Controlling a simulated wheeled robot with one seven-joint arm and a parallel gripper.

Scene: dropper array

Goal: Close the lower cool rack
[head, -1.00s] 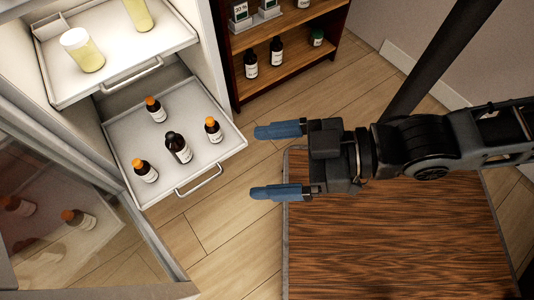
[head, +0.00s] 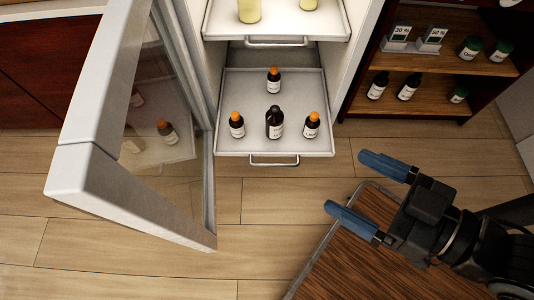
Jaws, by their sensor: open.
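The lower cool rack (head: 232,87) is a white pull-out tray, slid out of the white fridge cabinet. It has a bar handle (head: 275,161) on its front edge. On it stand a larger dark bottle (head: 274,124) and smaller brown bottles with orange caps, one at the back (head: 273,81), one at the left (head: 237,126) and one at the right (head: 311,126). My gripper (head: 357,187) has blue fingers spread apart with nothing between them. It is to the right of the rack handle and nearer to me, apart from it.
An upper rack (head: 225,20) with yellowish containers is also out. The open glass door (head: 130,175) stands at the left. A shelf (head: 430,67) with bottles and small displays is at the right. A wooden surface (head: 365,262) lies beneath my arm. Floor (head: 250,205) is clear before the rack.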

